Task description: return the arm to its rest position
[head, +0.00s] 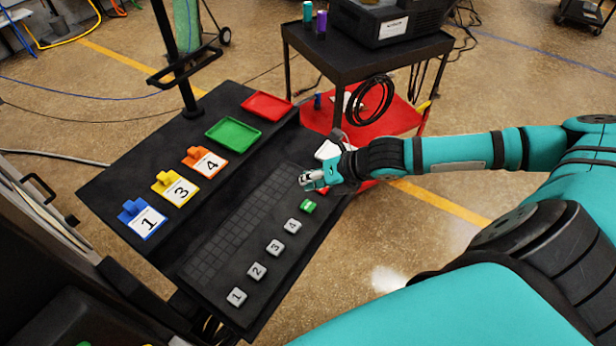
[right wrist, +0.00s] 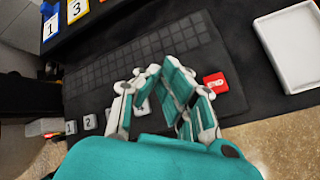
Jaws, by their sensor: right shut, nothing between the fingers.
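My right arm reaches in from the right in the head view. Its gripper (head: 312,181) is shut and empty, above the right part of the black bench (head: 150,245). In the right wrist view the fingers (right wrist: 158,76) are closed together over the dark grid panel (right wrist: 150,52). Grey numbered blocks (head: 274,247) stand in a row, with a small green block (head: 308,206) at the row's far end, just below the gripper in the picture. The right wrist view shows a red block (right wrist: 215,82) beside the fingers. My left gripper is out of view.
Blue (head: 143,220), yellow (head: 175,188) and orange (head: 204,162) numbered holders line the bench, with green (head: 233,134) and red (head: 266,106) trays. A white tray (right wrist: 290,48) lies right of the fingers. A black cart (head: 365,55) stands behind.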

